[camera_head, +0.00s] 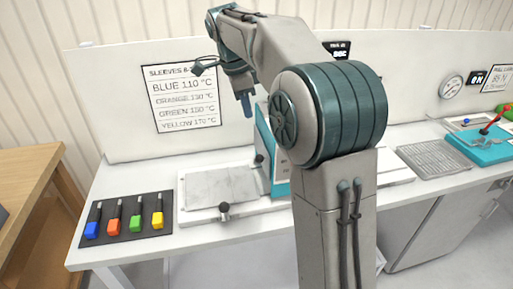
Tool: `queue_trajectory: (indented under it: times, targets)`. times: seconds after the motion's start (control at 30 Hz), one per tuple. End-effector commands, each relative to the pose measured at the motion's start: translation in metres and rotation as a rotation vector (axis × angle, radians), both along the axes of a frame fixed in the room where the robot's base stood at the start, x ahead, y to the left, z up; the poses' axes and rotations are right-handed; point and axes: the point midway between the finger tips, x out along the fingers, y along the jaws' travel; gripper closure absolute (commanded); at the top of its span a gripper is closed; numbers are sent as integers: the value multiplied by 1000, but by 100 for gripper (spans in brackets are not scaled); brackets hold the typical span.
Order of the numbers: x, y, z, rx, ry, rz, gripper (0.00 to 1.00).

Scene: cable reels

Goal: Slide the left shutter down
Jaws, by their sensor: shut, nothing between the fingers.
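A flat grey panel (215,188) lies in a white frame (190,216) on the bench, left of my arm. I take it for the left shutter, but cannot be sure. A dark round knob (224,209) stands at its front edge. My gripper (247,110) hangs fingers down, well above and behind the panel, in front of the upright back board. It is shut and empty, and apart from the panel and knob. My arm hides the middle of the bench, including most of a teal and white device (267,138) and anything behind it.
A black mat (150,232) with blue, orange, green and yellow handled tools lies left of the panel. A sleeve temperature sign (183,97) is on the back board (120,135). A ribbed grey tray (436,159) and a teal device with a red lever (485,143) are at right.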

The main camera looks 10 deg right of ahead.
Motion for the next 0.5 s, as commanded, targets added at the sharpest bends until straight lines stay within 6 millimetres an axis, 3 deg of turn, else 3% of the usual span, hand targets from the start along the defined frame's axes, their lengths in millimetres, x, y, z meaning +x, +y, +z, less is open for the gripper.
queue_trajectory:
  times: [0.27, 0.5]
  targets:
    - [0, -2, -11, 0, 1, 2, 100]
    - [1, -12, -57, 0, 5, 2, 100]
